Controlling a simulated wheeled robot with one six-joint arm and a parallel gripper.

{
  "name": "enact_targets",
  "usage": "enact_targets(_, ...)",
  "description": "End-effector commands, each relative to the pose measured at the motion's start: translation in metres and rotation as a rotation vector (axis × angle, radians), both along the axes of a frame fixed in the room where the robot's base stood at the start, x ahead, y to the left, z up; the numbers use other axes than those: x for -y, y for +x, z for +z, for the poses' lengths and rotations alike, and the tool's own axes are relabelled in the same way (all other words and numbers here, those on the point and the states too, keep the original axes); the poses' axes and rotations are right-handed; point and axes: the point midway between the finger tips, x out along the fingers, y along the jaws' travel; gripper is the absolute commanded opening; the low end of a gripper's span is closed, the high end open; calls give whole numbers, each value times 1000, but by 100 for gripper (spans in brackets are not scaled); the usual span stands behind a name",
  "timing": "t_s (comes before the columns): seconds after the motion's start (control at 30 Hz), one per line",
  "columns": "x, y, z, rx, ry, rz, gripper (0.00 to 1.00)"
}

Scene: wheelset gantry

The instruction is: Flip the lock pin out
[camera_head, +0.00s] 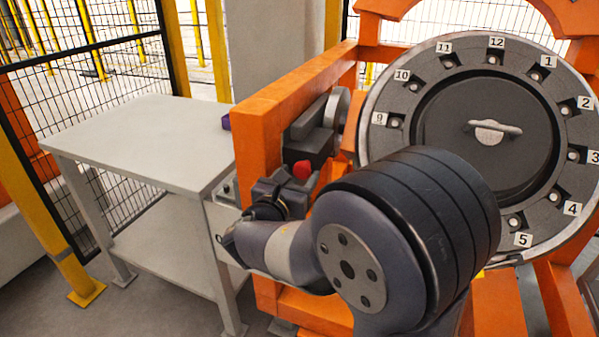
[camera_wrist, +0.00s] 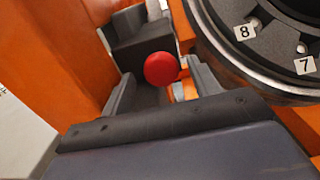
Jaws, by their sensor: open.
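The lock pin shows as a round red knob (camera_wrist: 161,69) in front of a dark block (camera_wrist: 140,35) on the orange frame. In the head view the red knob (camera_head: 302,170) is beside the left edge of the wheel disc. My gripper (camera_wrist: 162,80) is open, with one grey finger on each side of the knob in the wrist view. I see no contact, and I cannot tell how deep the knob sits between the fingers. In the head view my gripper (camera_head: 288,186) is partly hidden by my wrist. The pin's shaft is hidden behind the knob.
The numbered wheel disc (camera_head: 403,75) stands close on the right, held in the orange frame (camera_head: 262,140). A grey table (camera_head: 130,130) stands to the left, its top mostly clear. A mesh fence (camera_head: 110,60) with yellow posts is behind it.

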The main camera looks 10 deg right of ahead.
Motion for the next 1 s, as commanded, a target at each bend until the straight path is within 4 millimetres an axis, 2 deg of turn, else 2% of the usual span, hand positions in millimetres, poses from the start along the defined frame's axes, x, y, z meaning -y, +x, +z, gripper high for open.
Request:
enact_targets(0.2,14,19,-1,-1,0,-1,58)
enact_targets(0.57,16,22,0,-1,1,0,58)
enact_targets(1.0,15,22,0,-1,1,0,22)
